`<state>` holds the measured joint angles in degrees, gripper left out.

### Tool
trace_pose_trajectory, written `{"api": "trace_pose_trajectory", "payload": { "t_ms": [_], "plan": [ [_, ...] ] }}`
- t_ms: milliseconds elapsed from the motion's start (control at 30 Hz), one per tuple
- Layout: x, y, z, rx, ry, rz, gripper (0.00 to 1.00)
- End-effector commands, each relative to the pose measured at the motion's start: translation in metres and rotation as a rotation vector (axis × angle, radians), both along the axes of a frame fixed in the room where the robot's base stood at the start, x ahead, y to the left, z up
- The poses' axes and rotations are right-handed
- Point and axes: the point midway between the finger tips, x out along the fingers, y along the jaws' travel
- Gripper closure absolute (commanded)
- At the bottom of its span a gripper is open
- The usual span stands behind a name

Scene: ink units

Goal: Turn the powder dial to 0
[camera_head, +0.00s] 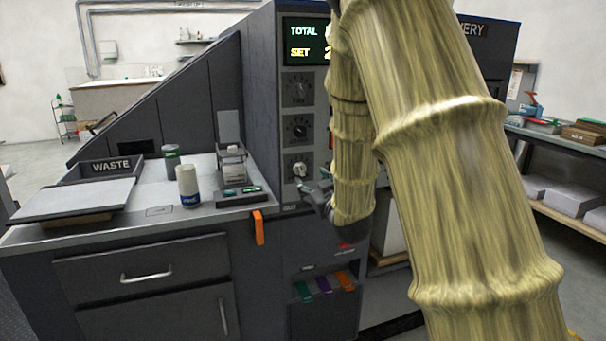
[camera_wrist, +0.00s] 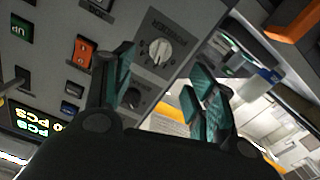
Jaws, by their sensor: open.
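The powder dial (camera_wrist: 158,50) is a white round knob with marks around it on the grey panel. Its label shows rotated in the wrist view, and I cannot read its setting. In the head view a pale knob (camera_head: 299,168), the lowest of three in a column, appears to be the same dial. My gripper (camera_wrist: 164,88) is open, with teal-padded fingers spread and nothing between them. The dial appears beyond the gap between the fingertips, apart from them. In the head view my gripper (camera_head: 314,188) is just right of and below the knob, partly hidden by my arm.
Two dark dials, an upper (camera_head: 298,88) and a middle (camera_head: 298,127), sit above. An orange switch (camera_wrist: 83,52) and a green button (camera_wrist: 18,25) are on the panel. A white bottle (camera_head: 188,186) and a waste bin (camera_head: 112,167) stand on the left counter.

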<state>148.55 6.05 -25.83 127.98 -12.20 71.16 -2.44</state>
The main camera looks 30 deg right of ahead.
Motion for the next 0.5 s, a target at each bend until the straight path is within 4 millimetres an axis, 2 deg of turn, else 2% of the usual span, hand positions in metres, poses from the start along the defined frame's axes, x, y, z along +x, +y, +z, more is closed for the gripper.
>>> {"api": "trace_pose_trajectory", "payload": {
  "t_ms": [300,500],
  "plan": [
    [0.05,-0.012,0.0,0.0,0.0,0.001,0.44],
    [0.076,-0.017,0.0,0.001,0.001,0.001,0.44]
  ]
}}
